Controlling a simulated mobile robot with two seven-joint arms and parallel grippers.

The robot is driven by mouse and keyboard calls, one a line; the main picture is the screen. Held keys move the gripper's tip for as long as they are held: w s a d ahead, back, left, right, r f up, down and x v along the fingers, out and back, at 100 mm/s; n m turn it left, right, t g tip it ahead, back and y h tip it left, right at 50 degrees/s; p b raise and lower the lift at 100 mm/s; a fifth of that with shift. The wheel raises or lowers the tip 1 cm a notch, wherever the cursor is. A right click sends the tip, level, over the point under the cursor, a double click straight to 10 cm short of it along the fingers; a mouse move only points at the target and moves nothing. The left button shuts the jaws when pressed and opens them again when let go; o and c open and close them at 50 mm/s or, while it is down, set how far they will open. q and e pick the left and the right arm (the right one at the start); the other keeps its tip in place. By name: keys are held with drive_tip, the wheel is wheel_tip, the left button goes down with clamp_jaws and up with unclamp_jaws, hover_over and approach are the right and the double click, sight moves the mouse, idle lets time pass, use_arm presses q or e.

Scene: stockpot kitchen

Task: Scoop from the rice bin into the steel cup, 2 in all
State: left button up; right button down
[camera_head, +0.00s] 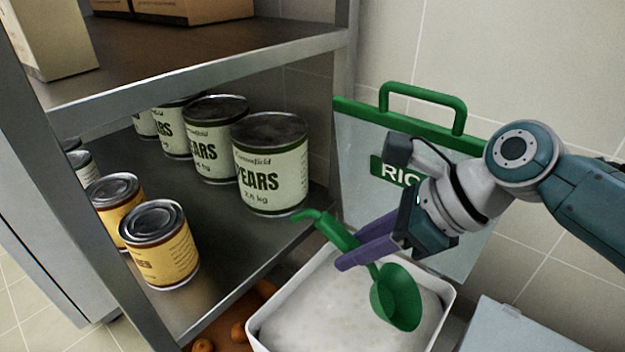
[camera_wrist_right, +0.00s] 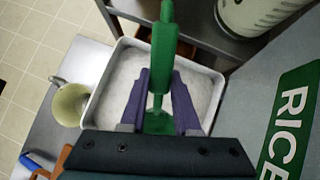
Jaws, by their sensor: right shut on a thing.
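The rice bin (camera_head: 258,335) is a white tub filled with white rice (camera_head: 345,315), below my right gripper. My right gripper (camera_head: 362,252), with purple fingers, is shut on the handle of a green scoop (camera_head: 397,298). The scoop's bowl hangs over the rice; its green inside shows and I see no rice in it. In the right wrist view the scoop handle (camera_wrist_right: 164,45) runs between the fingers, above the bin (camera_wrist_right: 93,108). A round cup (camera_wrist_right: 68,105) with a side handle stands beside the bin there; I cannot tell its material. My left gripper is not in view.
A clear panel with a green handle (camera_head: 425,95) and a RICE label stands upright behind the bin. A metal shelf (camera_head: 225,255) at left holds large pear cans (camera_head: 270,165) and yellow cans (camera_head: 160,245). A pale grey surface (camera_head: 505,325) is at lower right.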

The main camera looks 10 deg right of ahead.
wheel_tip(320, 180, down, 3)
drive_tip(key=shift+r+b, duration=0.2)
drive_tip(key=shift+b, duration=0.9)
wheel_tip(320, 180, down, 7)
drive_tip(key=b, duration=0.4)
drive_tip(key=shift+r, duration=0.15)
drive_tip(key=shift+r, duration=0.15)
idle(0.5)
